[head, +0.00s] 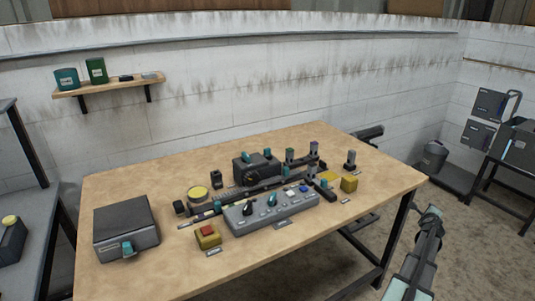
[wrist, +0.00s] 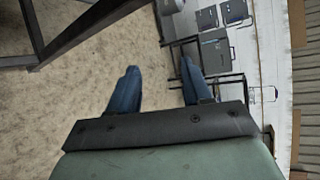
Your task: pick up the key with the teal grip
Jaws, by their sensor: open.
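Several small teal parts show on the table in the head view, and I cannot tell for sure which is the grip of the key. One teal part (head: 127,248) is on the front of the dark grey box at the left. Another teal part (head: 271,200) stands on the grey control panel (head: 245,219). More teal shows on the black box (head: 257,170) behind. My gripper (head: 433,210) is off the right edge of the table, apart from all of these. In the wrist view my gripper (wrist: 160,66) is open and empty, above the floor.
The wooden table (head: 170,275) has bare room at its front left and back left. A yellow block with a red button (head: 208,236) and a yellow cube (head: 349,184) stand on it. Its right edge and dark leg (head: 395,240) lie between my gripper and the tabletop items.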

